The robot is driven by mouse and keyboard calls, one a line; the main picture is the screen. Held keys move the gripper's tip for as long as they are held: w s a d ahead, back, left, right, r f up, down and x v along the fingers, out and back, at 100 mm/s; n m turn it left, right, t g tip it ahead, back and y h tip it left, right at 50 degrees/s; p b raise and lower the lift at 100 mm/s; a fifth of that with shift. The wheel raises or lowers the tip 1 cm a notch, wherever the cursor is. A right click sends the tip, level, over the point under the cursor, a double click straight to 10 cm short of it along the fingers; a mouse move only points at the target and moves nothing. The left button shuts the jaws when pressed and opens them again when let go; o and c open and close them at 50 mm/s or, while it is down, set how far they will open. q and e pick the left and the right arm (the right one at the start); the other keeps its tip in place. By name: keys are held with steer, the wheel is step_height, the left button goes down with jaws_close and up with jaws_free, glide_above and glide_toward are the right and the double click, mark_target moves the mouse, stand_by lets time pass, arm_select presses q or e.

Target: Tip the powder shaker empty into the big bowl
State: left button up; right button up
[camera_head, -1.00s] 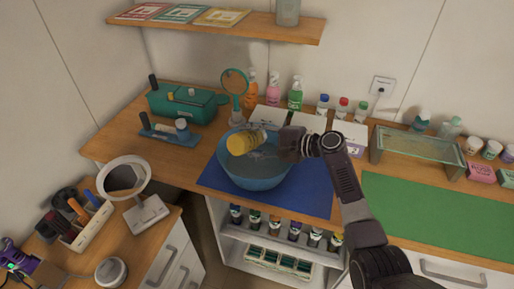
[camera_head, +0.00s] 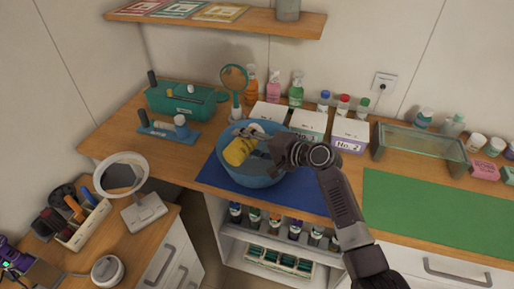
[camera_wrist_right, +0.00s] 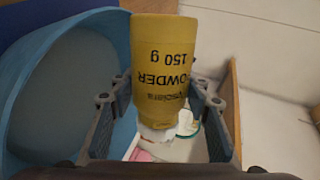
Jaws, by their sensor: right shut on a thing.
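The yellow powder shaker (camera_head: 238,152) is tilted over the big blue bowl (camera_head: 262,181), its yellow end pointing down and left in the head view. My right gripper (camera_head: 262,140) is shut on it from the right. In the right wrist view the shaker (camera_wrist_right: 167,60) stands between both fingers of the gripper (camera_wrist_right: 160,118), its POWDER label upside down and a pale part at its lower end. The bowl (camera_wrist_right: 122,75) is at the left there. I cannot make out any powder falling. My left gripper is not in view.
The bowl stands on a blue mat (camera_head: 305,194). White boxes (camera_head: 350,134) and several bottles stand behind it. A round mirror (camera_head: 233,78) and a teal case (camera_head: 183,100) are to the back left. A green mat (camera_head: 435,212) at the right is clear.

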mark_target(242, 141)
steer(key=shift+s+a+r+n+t, duration=0.45)
steer(key=shift+s+r+n, duration=0.15)
steer(key=shift+r+n, duration=0.1)
steer(key=shift+s+a+r+n+t+h, duration=0.2)
steer(key=shift+r+n+t+h, duration=0.1)
steer(key=shift+n, duration=0.3)
steer(key=shift+r+n+t, duration=0.25)
steer(key=shift+r+n, duration=0.1)
steer(key=shift+n, duration=0.25)
steer(key=shift+d+f+n+t+b, duration=0.1)
steer(key=shift+f+n+t+b, duration=0.4)
steer(key=shift+n+b, duration=0.5)
steer(key=s+n, duration=0.1)
steer(key=a+r+n+t, duration=0.1)
steer(key=n, duration=0.1)
steer(key=s+a+r+n+t, duration=0.1)
steer(key=shift+s+n+h, duration=0.3)
steer(key=shift+n, duration=0.1)
steer(key=shift+s+a+n+t+b, duration=0.2)
steer(key=shift+s+n+t+b, duration=0.1)
steer(key=shift+n+b, duration=0.3)
steer(key=shift+s+a+n+t+b, duration=0.25)
steer(key=shift+n+b, duration=0.15)
steer(key=shift+n, duration=0.4)
steer(key=shift+d, duration=0.1)
